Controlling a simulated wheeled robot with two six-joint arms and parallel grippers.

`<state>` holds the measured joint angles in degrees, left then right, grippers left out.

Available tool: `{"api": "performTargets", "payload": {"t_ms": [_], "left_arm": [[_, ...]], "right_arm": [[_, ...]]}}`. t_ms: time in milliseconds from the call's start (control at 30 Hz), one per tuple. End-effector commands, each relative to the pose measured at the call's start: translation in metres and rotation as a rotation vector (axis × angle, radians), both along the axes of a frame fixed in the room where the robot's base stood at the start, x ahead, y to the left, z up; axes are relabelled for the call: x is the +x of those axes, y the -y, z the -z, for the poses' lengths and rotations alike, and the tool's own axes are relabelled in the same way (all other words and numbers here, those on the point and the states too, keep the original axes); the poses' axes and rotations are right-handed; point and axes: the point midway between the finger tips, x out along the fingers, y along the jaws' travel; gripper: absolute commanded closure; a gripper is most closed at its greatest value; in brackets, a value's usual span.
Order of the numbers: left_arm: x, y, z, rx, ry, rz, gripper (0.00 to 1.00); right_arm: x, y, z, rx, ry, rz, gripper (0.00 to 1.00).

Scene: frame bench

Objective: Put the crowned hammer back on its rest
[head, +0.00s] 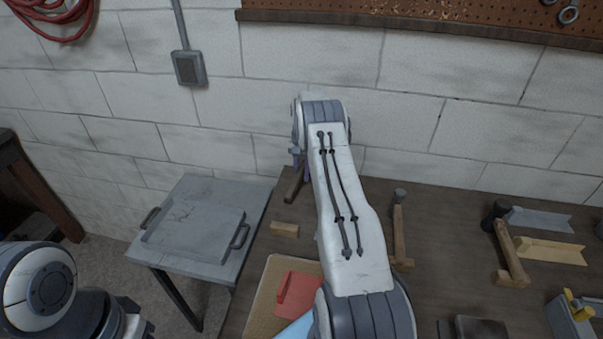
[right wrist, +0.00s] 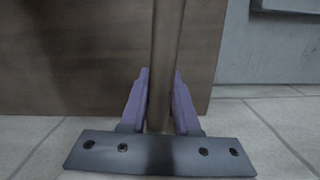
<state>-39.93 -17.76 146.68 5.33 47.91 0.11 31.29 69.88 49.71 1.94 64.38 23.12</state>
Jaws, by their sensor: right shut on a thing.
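My right gripper (head: 297,162) is at the back of the bench near the wall, partly hidden by my own arm. In the right wrist view its purple fingers (right wrist: 160,78) are shut on a brown wooden handle (right wrist: 166,45), which runs up between them. The handle's lower part (head: 292,186) shows below the gripper in the head view. Its head is hidden, so I cannot tell whether it is the crowned one. A small wooden block (head: 284,229), possibly a rest, lies in front of it. My left gripper is out of view.
A grey-headed hammer (head: 399,218) and a dark-headed hammer (head: 508,248) lie at right, their handles near wooden blocks. A board with red and blue pieces (head: 258,294) lies at the front. A metal tray (head: 193,232) sits on a side table at left. The wall closes the back.

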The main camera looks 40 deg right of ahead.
Motion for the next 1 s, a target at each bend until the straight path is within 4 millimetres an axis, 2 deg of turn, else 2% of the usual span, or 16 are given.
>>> {"api": "performTargets", "payload": {"t_ms": [367,400,467,800,867,1000], "left_arm": [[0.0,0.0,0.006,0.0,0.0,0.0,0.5],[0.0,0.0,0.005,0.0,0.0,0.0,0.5],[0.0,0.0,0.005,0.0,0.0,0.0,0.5],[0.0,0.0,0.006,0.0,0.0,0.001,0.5],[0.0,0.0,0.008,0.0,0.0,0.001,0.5],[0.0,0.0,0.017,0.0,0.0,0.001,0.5]], "right_arm": [[0.001,0.0,0.007,-0.001,0.002,0.0,1.0],[0.001,0.0,0.006,-0.001,0.002,0.0,0.55],[0.001,0.0,0.006,-0.001,0.002,0.0,0.35],[0.0,0.0,0.006,0.0,0.0,0.0,0.35],[0.001,0.001,0.002,-0.001,0.002,0.0,0.35],[0.002,0.002,-0.019,-0.003,0.004,0.0,0.35]]}}
